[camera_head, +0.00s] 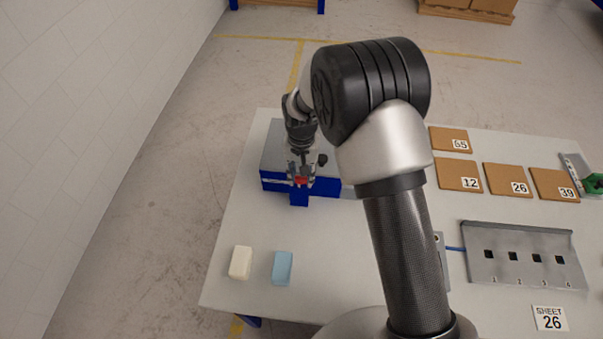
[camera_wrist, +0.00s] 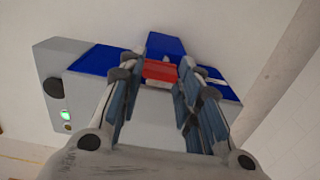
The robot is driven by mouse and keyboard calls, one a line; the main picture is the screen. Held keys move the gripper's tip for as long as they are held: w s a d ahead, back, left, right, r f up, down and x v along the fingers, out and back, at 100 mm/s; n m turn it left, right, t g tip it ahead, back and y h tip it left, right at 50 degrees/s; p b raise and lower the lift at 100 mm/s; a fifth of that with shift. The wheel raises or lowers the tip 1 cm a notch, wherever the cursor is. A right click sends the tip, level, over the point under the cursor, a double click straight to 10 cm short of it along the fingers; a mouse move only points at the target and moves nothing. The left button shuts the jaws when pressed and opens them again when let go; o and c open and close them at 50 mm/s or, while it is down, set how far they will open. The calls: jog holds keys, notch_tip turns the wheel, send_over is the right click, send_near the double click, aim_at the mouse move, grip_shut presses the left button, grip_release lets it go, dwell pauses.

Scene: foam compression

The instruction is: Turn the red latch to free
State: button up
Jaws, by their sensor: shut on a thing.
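The red latch (camera_head: 300,181) is small and sits on the front of a blue and grey machine (camera_head: 271,181) at the left of the table. My gripper (camera_head: 301,172) reaches down to it from above. In the wrist view the red latch (camera_wrist: 160,72) lies between the fingertips of my gripper (camera_wrist: 157,75), which are shut on it. The fingers hide its ends, and its exact angle is hard to tell. A blue block (camera_wrist: 165,45) of the machine sticks out just past the latch.
A black knob (camera_wrist: 53,87) and a green-lit display (camera_wrist: 66,115) are on the machine's side. A cream block (camera_head: 240,262) and a light blue block (camera_head: 283,268) lie in front. Numbered brown boards (camera_head: 507,173) and a grey slotted panel (camera_head: 523,276) are at right.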

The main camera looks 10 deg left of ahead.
jog(key=o, duration=1)
jog(key=shift+o, duration=0.2)
notch_tip(320, 180, up, 12)
dwell(0.5)
